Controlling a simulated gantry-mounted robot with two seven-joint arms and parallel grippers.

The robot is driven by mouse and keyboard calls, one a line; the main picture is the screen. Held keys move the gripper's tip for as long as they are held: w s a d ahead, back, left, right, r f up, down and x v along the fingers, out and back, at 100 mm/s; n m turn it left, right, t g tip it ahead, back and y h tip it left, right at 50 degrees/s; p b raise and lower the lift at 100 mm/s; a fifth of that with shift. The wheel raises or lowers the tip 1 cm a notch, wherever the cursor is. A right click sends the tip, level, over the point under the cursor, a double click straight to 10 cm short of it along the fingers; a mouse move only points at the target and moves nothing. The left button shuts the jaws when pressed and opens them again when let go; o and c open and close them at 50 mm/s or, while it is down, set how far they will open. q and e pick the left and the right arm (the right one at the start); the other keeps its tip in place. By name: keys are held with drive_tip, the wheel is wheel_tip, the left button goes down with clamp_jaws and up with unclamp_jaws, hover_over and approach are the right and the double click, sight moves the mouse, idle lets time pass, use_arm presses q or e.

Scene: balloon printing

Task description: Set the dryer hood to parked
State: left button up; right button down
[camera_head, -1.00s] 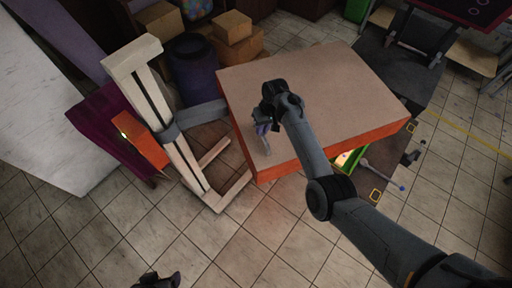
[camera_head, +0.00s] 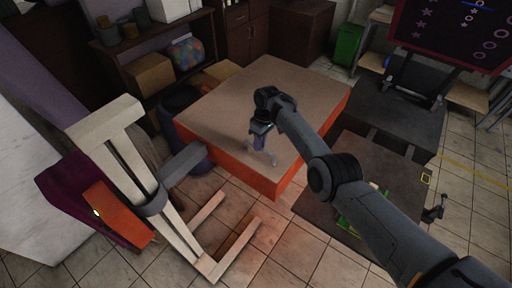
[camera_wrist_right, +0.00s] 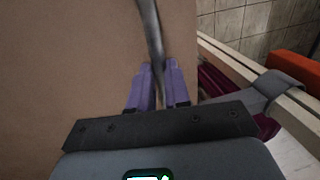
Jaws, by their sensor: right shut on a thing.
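The dryer hood (camera_head: 215,100) is a large flat box with a tan top and glowing orange sides. A grey arm (camera_head: 183,165) joins it to a cream stand (camera_head: 122,150) on its left. My right gripper (camera_head: 264,146) is over the hood's front part, shut on a grey handle bar (camera_head: 273,160). In the right wrist view, the purple fingers (camera_wrist_right: 157,78) close around the bar (camera_wrist_right: 151,25) above the tan top (camera_wrist_right: 70,60). The bar's lower end is hidden in the wrist view. My left gripper is out of view.
A dark table (camera_head: 317,200) with a green-edged item (camera_head: 348,224) lies right of the hood, partly behind my right arm. Shelves with boxes (camera_head: 148,75) stand behind. An orange box (camera_head: 116,212) is on the stand. Floor (camera_head: 290,262) shows in front.

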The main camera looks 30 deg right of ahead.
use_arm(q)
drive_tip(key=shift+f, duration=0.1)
use_arm(e)
drive_tip(key=shift+w+d+f, duration=0.1)
drive_tip(key=shift+d+f, duration=0.05)
drive_tip(key=c, duration=1.4)
unclamp_jaws()
drive_tip(key=shift+w, duration=0.1)
drive_tip(key=o, duration=0.3)
drive_tip(key=shift+w, duration=0.2)
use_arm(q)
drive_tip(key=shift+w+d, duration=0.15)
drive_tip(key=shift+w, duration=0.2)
use_arm(e)
drive_tip(key=shift+s, duration=0.1)
drive_tip(key=shift+r, duration=0.2)
drive_tip(key=shift+r+p, duration=0.35)
drive_tip(key=shift+r, duration=0.1)
use_arm(q)
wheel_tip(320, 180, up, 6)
drive_tip(key=p, duration=0.5)
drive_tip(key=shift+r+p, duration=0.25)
drive_tip(key=shift+p, duration=0.05)
use_arm(e)
drive_tip(key=v, duration=0.9)
drive_tip(key=shift+r, duration=0.35)
